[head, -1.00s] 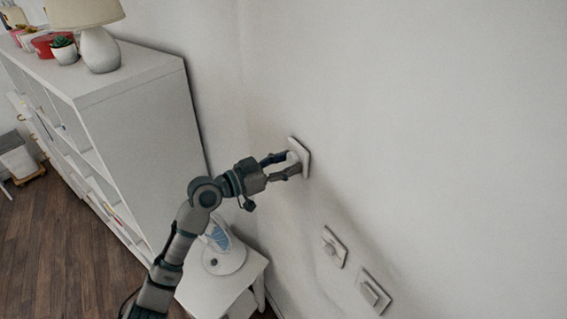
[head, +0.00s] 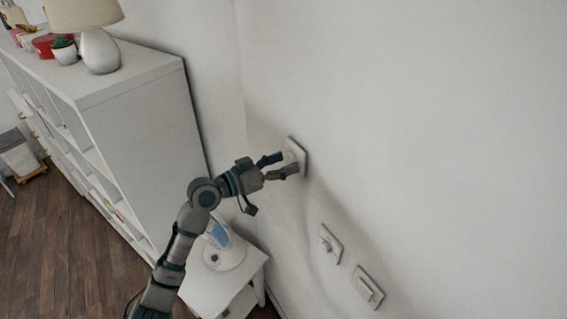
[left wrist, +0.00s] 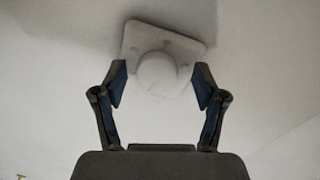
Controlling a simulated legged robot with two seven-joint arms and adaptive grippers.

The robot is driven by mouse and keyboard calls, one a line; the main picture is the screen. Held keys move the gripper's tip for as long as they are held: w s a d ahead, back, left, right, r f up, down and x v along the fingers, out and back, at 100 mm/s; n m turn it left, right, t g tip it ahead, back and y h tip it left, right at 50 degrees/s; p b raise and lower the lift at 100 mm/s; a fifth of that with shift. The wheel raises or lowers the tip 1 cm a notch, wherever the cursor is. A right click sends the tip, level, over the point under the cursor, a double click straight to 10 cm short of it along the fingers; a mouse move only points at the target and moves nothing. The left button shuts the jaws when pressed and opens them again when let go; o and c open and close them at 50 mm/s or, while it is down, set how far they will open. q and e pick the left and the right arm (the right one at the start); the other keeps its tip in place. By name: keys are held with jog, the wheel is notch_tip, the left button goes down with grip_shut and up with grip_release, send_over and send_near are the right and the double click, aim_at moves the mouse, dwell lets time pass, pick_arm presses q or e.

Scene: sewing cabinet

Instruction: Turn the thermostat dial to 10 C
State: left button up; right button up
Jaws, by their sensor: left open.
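The thermostat is a white square plate (head: 300,157) on the wall with a round white dial. In the left wrist view the dial (left wrist: 158,72) stands out from the middle of the plate (left wrist: 190,48), which looks slightly rotated in the picture. My left gripper (head: 281,165) is open in front of the thermostat. In the left wrist view its two fingertips (left wrist: 159,75) are on either side of the dial, with a gap on each side. The dial's marks are too faint to read. My right gripper is in neither view.
Two white wall fittings, one with a knob (head: 331,244) and one like a switch (head: 369,287), sit lower right of the thermostat. A white shelf unit (head: 145,140) with a lamp (head: 99,50) stands left. A small fan (head: 226,250) stands on a white table below my arm.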

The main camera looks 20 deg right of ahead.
pick_arm(q)
jog(key=shift+a, duration=0.15)
jog(key=v, duration=1.2)
jog(key=shift+w+d+f, duration=0.1)
jog(key=shift+d, duration=0.15)
